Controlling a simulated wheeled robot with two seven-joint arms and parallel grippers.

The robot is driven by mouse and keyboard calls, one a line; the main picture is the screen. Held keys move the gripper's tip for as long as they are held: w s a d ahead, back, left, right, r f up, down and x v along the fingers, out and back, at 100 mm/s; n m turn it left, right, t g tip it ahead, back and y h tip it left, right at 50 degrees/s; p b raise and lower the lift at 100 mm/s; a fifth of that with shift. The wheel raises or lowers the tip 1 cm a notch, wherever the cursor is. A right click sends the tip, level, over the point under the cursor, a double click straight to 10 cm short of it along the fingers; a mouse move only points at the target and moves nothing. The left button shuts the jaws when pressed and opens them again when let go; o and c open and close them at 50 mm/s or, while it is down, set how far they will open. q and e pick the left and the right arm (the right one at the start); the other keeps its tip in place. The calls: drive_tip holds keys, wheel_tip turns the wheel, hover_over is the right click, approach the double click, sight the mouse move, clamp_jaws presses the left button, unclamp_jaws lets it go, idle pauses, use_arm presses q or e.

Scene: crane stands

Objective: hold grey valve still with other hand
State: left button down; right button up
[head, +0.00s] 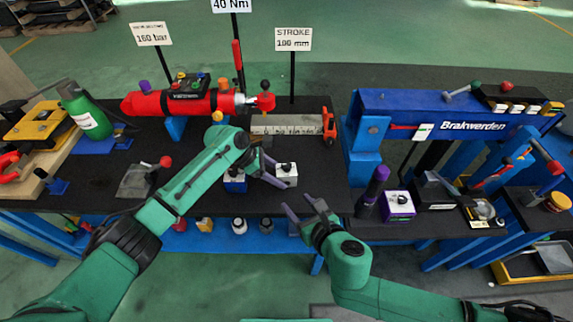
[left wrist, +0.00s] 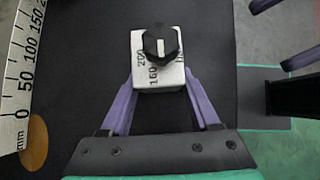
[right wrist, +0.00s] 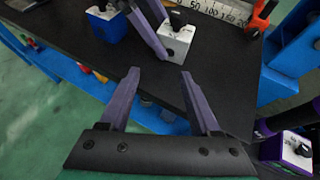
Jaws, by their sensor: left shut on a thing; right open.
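The grey valve (head: 287,178) is a small pale block with a black knob on top, standing on the dark bench near its front edge. In the left wrist view the valve (left wrist: 147,78) sits between my finger ends, its knob and printed numbers facing the camera. My left gripper (head: 273,170) is shut on the valve's sides. My right gripper (head: 302,206) is open and empty, in front of and slightly right of the valve. In the right wrist view the valve (right wrist: 176,45) lies beyond my open right fingers, apart from them.
A blue valve (head: 235,184) stands just left of the grey one, and a purple valve (head: 399,207) stands further right. A ruler block (head: 287,124) and a red cylinder (head: 190,102) lie behind. Several knobs show below the bench's front edge.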

drive_tip(key=t, duration=0.1)
approach(289, 168)
drive_tip(key=shift+m+h, duration=0.3)
drive_tip(key=shift+m, duration=0.1)
drive_tip(key=x, duration=1.1)
drive_tip(key=shift+w+a, duration=0.25)
drive_tip(key=shift+a, duration=0.2)
clamp_jaws()
